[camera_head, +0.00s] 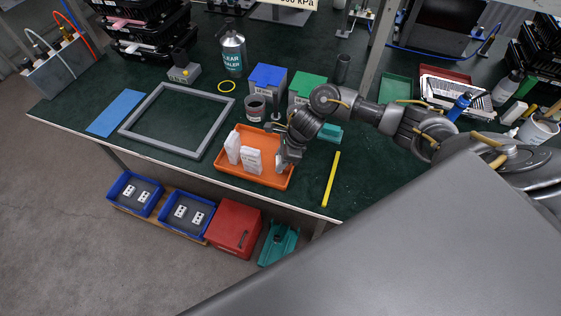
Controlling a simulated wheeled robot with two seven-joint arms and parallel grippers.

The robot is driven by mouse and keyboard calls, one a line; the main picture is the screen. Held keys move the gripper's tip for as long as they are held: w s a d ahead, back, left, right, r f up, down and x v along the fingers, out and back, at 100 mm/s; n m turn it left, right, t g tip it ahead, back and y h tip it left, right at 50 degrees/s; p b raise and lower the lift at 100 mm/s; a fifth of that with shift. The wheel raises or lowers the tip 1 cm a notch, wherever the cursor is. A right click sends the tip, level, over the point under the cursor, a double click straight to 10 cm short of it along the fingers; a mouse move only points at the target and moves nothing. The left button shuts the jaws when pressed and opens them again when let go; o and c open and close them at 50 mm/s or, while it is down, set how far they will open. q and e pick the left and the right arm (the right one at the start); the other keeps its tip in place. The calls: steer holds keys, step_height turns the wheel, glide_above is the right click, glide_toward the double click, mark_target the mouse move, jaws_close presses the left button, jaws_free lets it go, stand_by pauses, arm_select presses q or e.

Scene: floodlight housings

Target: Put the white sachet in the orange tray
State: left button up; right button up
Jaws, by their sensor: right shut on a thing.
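The orange tray (227,172) lies near the front edge of the green bench, in the middle of the view. Two white packets stand in it: one at the left (233,147) and one with print on its front (251,161). My right gripper (283,160) points down over the right part of the tray, to the right of these packets. It is shut on a pale thing, most likely the white sachet, which is mostly hidden by the fingers. I cannot tell whether this thing touches the tray floor. My left gripper is not in view.
A grey can (255,107), a blue bin (267,79) and a green bin (306,88) stand behind the tray. A grey frame (150,143) lies to its left. A yellow bar (331,179) lies to its right, with clear bench around it.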

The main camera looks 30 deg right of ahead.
steer(key=shift+f, duration=0.55)
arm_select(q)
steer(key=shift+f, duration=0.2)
arm_select(e)
steer(key=shift+r, duration=0.1)
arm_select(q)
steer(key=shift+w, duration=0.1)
arm_select(e)
steer(key=o, duration=0.9)
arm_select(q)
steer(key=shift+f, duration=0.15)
arm_select(e)
steer(key=shift+o, duration=0.2)
steer(key=shift+r, duration=0.15)
arm_select(q)
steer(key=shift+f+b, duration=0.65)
steer(key=shift+b, duration=0.1)
arm_select(e)
steer(key=v, duration=1.1)
steer(key=shift+r, duration=0.35)
